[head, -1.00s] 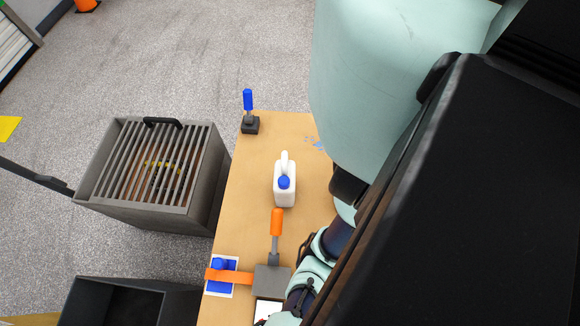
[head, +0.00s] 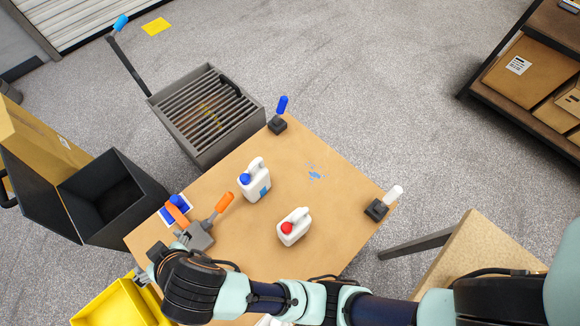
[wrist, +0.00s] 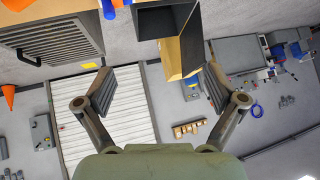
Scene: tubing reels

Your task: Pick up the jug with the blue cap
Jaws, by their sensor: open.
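The white jug with the blue cap (head: 254,182) stands upright on the wooden table, left of the middle, with a blue label on its side. A similar white jug with a red cap (head: 293,228) stands nearer and to its right. My arm reaches across the front of the table in the head view. In the wrist view my gripper (wrist: 157,88) is open and empty, its two fingers wide apart. It faces out over the room, and neither jug shows between its fingers.
An orange-handled tool (head: 209,224) lies by the table's left side, near the blue-capped jug. Posts with a blue handle (head: 280,116) and a white handle (head: 384,203) stand at table corners. A slatted grey box (head: 207,115), black bin (head: 112,198) and yellow bin (head: 118,303) surround the table.

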